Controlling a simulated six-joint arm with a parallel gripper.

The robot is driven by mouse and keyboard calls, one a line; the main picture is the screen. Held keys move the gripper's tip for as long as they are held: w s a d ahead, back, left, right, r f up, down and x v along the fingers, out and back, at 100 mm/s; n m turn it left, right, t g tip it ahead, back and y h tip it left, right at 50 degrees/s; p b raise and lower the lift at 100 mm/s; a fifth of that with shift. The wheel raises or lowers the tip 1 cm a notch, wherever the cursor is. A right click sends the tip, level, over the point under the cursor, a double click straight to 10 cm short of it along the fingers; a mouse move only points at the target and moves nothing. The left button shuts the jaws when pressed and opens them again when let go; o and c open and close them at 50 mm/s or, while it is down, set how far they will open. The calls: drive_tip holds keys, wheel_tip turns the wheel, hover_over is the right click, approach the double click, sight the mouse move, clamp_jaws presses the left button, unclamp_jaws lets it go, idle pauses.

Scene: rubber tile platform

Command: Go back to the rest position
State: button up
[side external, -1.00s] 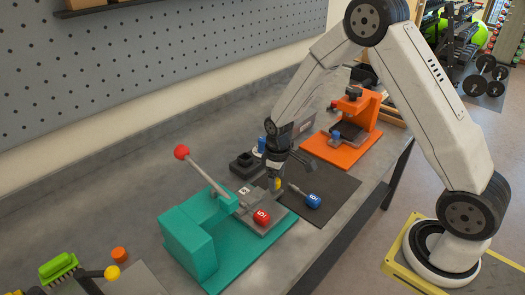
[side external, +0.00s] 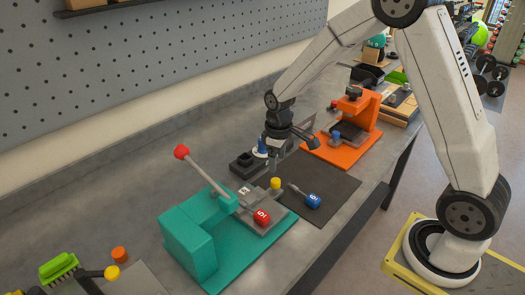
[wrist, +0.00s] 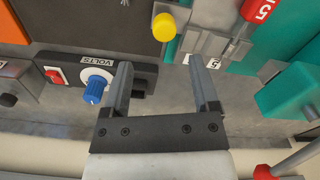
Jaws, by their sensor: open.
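My gripper (wrist: 163,78) is open and empty, its two grey fingers apart in the wrist view. In the side view it hangs above the bench, behind the dark mat (side external: 325,180), between the teal fixture (side external: 195,240) and the orange fixture (side external: 345,155). It is clear of the yellow knob (side external: 275,183), which stands at the teal fixture's grey vise. The yellow knob also shows beyond the fingers in the wrist view (wrist: 164,27). The fingertips are partly hard to make out in the side view.
A blue-ended tool (side external: 314,201) lies on the mat. A black VOLTS box (wrist: 120,75) with a blue knob is close to the fingers. A pegboard (side external: 170,75) backs the bench.

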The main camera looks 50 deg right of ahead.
drive_tip(key=shift+r, duration=0.4)
drive_tip(key=shift+s, duration=0.1)
drive_tip(key=shift+s+a+r, duration=0.15)
drive_tip(key=shift+s, duration=0.1)
drive_tip(key=s+a+r+m+t, duration=0.1)
drive_tip(key=s+a, duration=0.1)
drive_tip(key=s, duration=0.5)
drive_tip(key=s+a+r+m+t, duration=0.1)
drive_tip(key=s+a+m, duration=0.1)
drive_tip(key=s, duration=0.4)
drive_tip(key=shift+s+r+m+t, duration=0.3)
drive_tip(key=shift+s+r, duration=0.1)
